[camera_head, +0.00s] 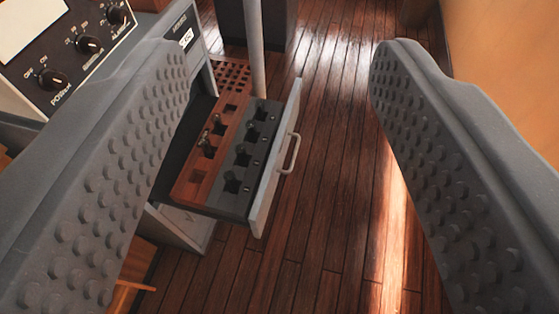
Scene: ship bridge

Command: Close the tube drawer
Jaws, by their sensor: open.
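The tube drawer (262,190) stands pulled out of a grey cabinet, at the centre-left of the view. Inside it are a reddish-brown wooden rack and a dark rack with square holes, with several small tubes standing in them. Its light grey front panel faces right and carries a pale handle (290,153). My gripper (285,75) is open, with its two grey studded fingers spread wide at the left and right of the view. Nothing is between the fingertips. The drawer shows beyond them, and the left finger hides part of the cabinet.
A dark control panel (70,55) with several knobs is at the upper left. A grey post (254,45) rises behind the drawer. Wooden floor (335,200) lies clear to the right of the drawer front. A tan wall (505,60) is at the upper right.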

